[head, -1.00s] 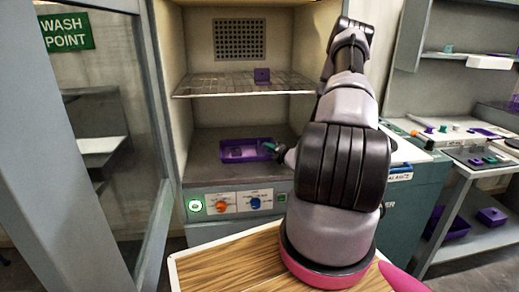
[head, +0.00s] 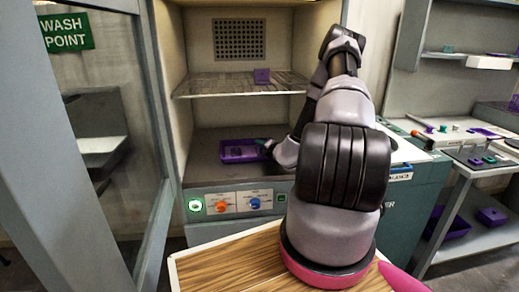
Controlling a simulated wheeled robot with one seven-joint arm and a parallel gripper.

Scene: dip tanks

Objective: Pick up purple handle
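No single part stands out clearly as the purple handle. A purple tray (head: 224,158) lies on the floor of the open cabinet, with a small dull purple piece (head: 236,152) inside it. My arm hides part of that end. The fingers are too small and covered to show whether they are open or hold anything, and I cannot tell if they touch the tray.
The wire shelf (head: 215,87) hangs above my gripper. The cabinet's glass door (head: 135,190) stands open at left. Orange (head: 221,207) and blue (head: 254,204) knobs are on the front panel. At right, a bench (head: 480,150) and lower shelf carry more purple pieces.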

